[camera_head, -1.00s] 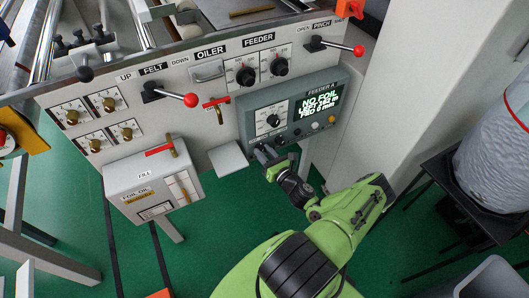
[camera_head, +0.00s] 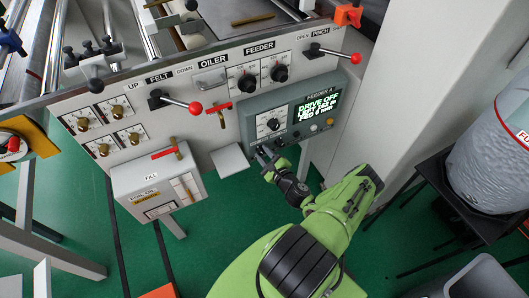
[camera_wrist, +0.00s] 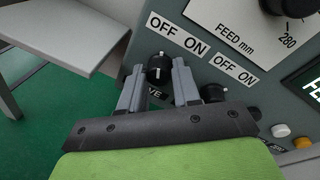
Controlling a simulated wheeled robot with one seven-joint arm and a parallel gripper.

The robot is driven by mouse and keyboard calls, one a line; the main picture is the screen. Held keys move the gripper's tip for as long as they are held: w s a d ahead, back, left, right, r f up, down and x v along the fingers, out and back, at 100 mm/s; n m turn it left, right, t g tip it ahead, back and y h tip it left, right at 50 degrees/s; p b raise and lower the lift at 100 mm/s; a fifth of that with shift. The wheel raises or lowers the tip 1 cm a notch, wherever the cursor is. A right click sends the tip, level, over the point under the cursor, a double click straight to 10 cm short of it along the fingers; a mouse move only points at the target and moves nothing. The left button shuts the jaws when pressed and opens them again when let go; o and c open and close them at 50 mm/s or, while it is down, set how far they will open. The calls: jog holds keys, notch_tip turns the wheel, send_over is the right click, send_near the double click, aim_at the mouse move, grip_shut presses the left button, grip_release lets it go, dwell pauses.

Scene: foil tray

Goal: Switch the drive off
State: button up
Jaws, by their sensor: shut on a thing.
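The drive switch (camera_wrist: 159,66) is a small black rotary knob with a white mark, under an OFF/ON label in the wrist view. A label partly hidden below it ends in "VE". My gripper (camera_wrist: 157,78) has one finger on each side of this knob and is shut on it. In the head view my gripper (camera_head: 263,153) is at the lower left of the grey Feeder A panel (camera_head: 251,128). The panel's display (camera_head: 318,107) reads "DRIVE OFF" with smaller lines below. The knob is too small to read in the head view.
A second black OFF/ON knob (camera_wrist: 213,93) sits close to the right finger. A feed dial (camera_wrist: 291,6) is above, and white and amber buttons (camera_wrist: 281,130) are to the right. A grey ledge (camera_head: 230,159) juts out left of my gripper.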

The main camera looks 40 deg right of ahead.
jog(key=shift+a+n, duration=0.1)
jog(key=shift+n, duration=0.5)
jog(key=shift+p, duration=0.3)
jog(key=o, duration=1.1)
jog(key=shift+c, duration=0.2)
